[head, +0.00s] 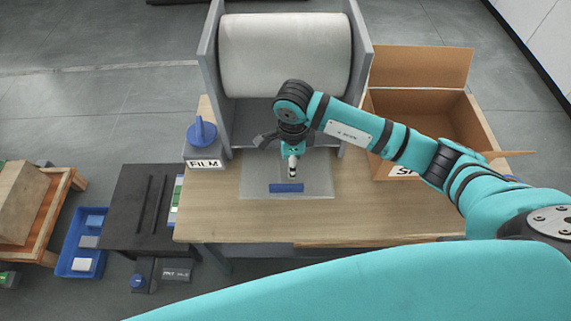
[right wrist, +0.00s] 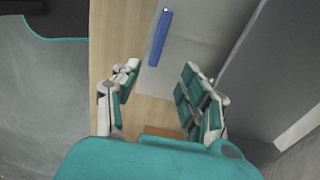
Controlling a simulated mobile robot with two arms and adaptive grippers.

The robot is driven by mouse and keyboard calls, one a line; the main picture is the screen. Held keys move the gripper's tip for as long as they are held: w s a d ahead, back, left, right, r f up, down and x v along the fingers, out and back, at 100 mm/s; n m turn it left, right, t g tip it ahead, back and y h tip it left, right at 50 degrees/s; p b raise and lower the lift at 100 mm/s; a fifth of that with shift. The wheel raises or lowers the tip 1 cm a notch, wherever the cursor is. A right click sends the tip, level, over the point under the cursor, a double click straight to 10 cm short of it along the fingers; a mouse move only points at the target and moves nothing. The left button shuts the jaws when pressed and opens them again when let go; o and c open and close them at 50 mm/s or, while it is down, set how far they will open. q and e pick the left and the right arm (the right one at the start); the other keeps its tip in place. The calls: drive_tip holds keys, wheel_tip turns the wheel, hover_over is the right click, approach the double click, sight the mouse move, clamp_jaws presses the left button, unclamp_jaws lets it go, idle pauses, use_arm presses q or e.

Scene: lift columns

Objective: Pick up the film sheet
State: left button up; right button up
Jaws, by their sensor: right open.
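The film sheet (head: 316,184) is a thin pale grey sheet lying flat on the wooden table, below the big white roll. A blue strip (head: 286,188) lies across its front part. In the right wrist view the sheet (right wrist: 200,32) is at the top, with the blue strip (right wrist: 160,38) upright in the picture. My right gripper (head: 293,170) is over the sheet, just behind the strip in the head view. In the right wrist view its fingers (right wrist: 160,70) are apart with nothing between them. The arm hides part of the sheet's back. My left gripper is out of view.
The white roll (head: 284,55) sits between grey side plates. A FILM sign (head: 205,163) with a blue knob stands left. An open cardboard box (head: 425,115) is on the right. Bare table (head: 240,225) lies in front. A black table (head: 138,208) and blue bin (head: 68,262) stand left.

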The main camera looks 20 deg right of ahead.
sight(289, 185)
wheel_tip(289, 185, down, 4)
drive_tip(key=shift+r, duration=0.1)
wheel_tip(289, 185, down, 2)
drive_tip(key=shift+f, duration=0.15)
drive_tip(key=shift+a+f+p, duration=0.1)
drive_tip(key=shift+f+p, duration=0.25)
drive_tip(key=shift+p, duration=0.05)
drive_tip(key=f, duration=0.3)
drive_tip(key=shift+s+a+f+p, duration=0.2)
drive_tip(key=shift+a+f+p, duration=0.05)
drive_tip(key=shift+f+p, duration=0.1)
drive_tip(key=shift+f, duration=0.45)
clamp_jaws()
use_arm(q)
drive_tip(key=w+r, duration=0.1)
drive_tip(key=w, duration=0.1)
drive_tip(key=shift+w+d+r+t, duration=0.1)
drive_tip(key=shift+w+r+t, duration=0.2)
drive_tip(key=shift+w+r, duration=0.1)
use_arm(e)
drive_tip(key=shift+w+r, duration=0.1)
